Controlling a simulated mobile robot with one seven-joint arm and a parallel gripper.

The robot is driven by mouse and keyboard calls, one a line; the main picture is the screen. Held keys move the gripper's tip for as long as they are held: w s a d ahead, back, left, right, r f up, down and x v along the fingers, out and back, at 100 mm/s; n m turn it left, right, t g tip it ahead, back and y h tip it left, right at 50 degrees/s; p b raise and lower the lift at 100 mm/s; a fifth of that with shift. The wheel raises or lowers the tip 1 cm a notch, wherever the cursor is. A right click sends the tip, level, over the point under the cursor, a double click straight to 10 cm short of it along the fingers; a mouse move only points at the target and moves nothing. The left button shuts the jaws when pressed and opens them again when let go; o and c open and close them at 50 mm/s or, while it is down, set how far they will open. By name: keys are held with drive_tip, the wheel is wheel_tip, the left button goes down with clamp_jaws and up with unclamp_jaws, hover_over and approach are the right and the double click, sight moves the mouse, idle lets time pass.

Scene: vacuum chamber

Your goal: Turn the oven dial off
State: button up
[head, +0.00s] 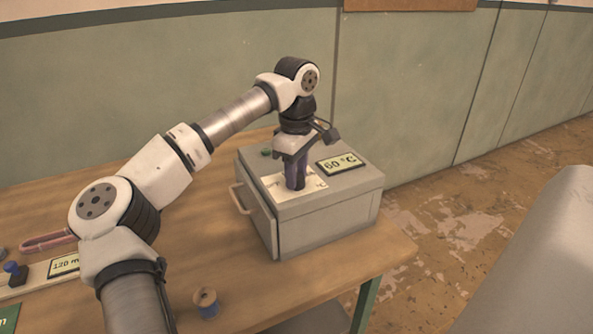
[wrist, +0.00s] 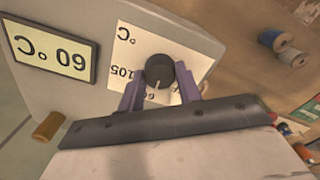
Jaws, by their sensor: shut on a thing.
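The oven (head: 325,213) is a grey box on the wooden table, with a handle on its front left side. Its dial (wrist: 159,70) is a dark round knob with a pale pointer line, set on a white scale plate (wrist: 133,38) where "105" and "°C" can be read. The pointer aims toward a partly hidden mark beside my gripper. My gripper (wrist: 160,84) points down at the oven top and is shut on the dial, a purple finger at each side. In the head view my gripper (head: 295,183) hides the dial.
A display reading "60 °C" (head: 342,163) sits on the oven top, right of my gripper. A spool (head: 206,303) stands on the table in front. A pink-handled tool (head: 48,241) and another display (head: 64,265) lie at the left.

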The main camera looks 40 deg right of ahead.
drive_tip(key=n, duration=0.6)
drive_tip(key=shift+p, duration=0.3)
drive_tip(key=n, duration=0.4)
drive_tip(key=shift+n, duration=0.7)
drive_tip(key=o, duration=1)
drive_tip(key=shift+r, duration=0.1)
wheel_tip(320, 180, up, 14)
drive_tip(key=shift+f+b, duration=0.15)
drive_tip(key=shift+b, duration=0.4)
